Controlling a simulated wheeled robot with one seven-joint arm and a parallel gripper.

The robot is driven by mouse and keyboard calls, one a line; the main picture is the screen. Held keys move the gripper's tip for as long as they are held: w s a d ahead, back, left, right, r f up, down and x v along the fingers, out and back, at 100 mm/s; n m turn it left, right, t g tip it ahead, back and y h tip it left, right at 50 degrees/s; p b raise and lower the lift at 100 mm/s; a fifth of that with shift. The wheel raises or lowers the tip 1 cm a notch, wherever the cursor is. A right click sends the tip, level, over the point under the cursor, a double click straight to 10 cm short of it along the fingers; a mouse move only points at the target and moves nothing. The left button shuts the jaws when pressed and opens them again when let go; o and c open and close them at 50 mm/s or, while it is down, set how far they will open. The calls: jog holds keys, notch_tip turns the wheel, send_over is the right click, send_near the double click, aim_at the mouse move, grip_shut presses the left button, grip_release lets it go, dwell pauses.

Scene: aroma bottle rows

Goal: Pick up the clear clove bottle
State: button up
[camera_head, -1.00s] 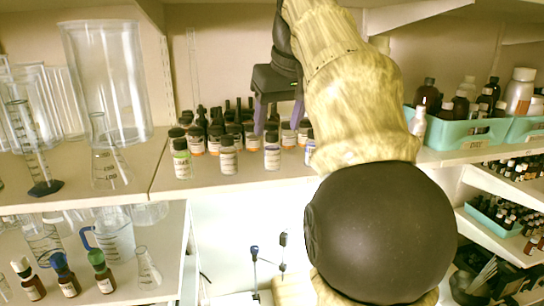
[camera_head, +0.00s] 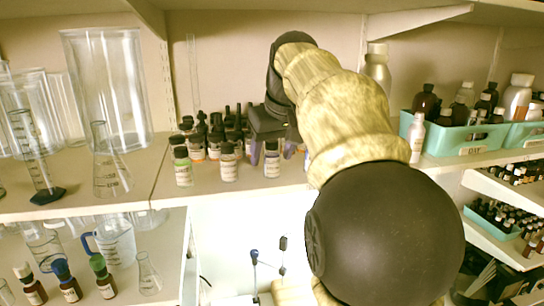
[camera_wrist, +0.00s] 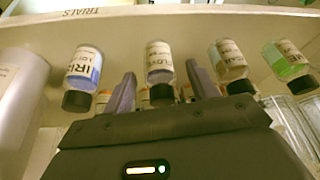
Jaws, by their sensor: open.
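The clear clove bottle (camera_head: 272,167) stands upright in the front row on the shelf, with a dark cap and a white label. In the wrist view, where things appear upside down, the clove bottle (camera_wrist: 159,55) reads "CLOVE" and has pale contents. My gripper (camera_head: 271,156) is open, with one purple finger on either side of this bottle. In the wrist view the bottle's cap shows between the fingers of my gripper (camera_wrist: 161,73). I cannot tell how far the fingers reach along it, and they do not appear closed on it.
A purple-blue iris bottle (camera_wrist: 83,68) and an amber-tinted bottle (camera_wrist: 230,62) flank the clove bottle closely. A green bottle (camera_head: 183,167) stands further left. Several dark-capped bottles crowd behind. Glassware (camera_head: 107,90) stands left; a teal bin (camera_head: 455,138) stands right.

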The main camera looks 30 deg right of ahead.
jog(key=shift+w+f, duration=0.25)
jog(key=shift+f, duration=0.4)
jog(key=c, duration=1.1)
jog(key=shift+r, duration=0.1)
jog(key=shift+r+b, duration=0.35)
jog(key=shift+r, duration=0.95)
jog(key=s+b, duration=0.2)
jog(key=s, duration=0.4)
jog(key=s+b, duration=0.3)
jog(key=s, duration=0.3)
jog(key=s+a+b, duration=0.1)
jog(key=s+b, duration=0.1)
jog(key=s, duration=0.4)
jog(key=shift+r, duration=0.4)
